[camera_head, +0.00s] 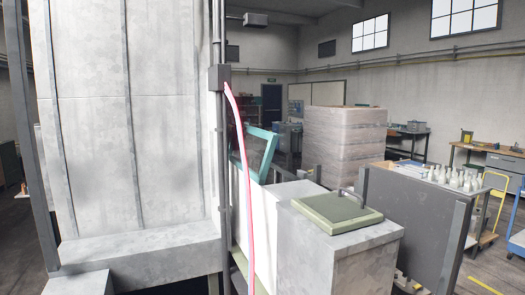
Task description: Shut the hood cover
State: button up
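A teal frame (271,157) stands tilted behind the white panel at the middle of the view. It may be the raised hood cover, but I cannot tell for sure. Its lower part is hidden behind the white panel (262,225) and the grey box (345,262). A flat olive-green lid (338,211) with a dark bar handle (353,194) lies on top of that grey box. It looks flat and seated. My gripper is not in view.
A dark post (222,180) with a hanging pink cable (246,170) stands before the frame. A large pale cabinet (120,120) fills the left. A grey stand (410,220) with several white bottles (455,178) is at right. A wrapped stack (345,148) stands behind.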

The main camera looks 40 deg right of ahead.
aim_at(260, 179)
jog(key=z, duration=1.25)
jog(key=k, duration=0.9)
jog(key=z, duration=0.05)
jog(key=i, duration=0.6)
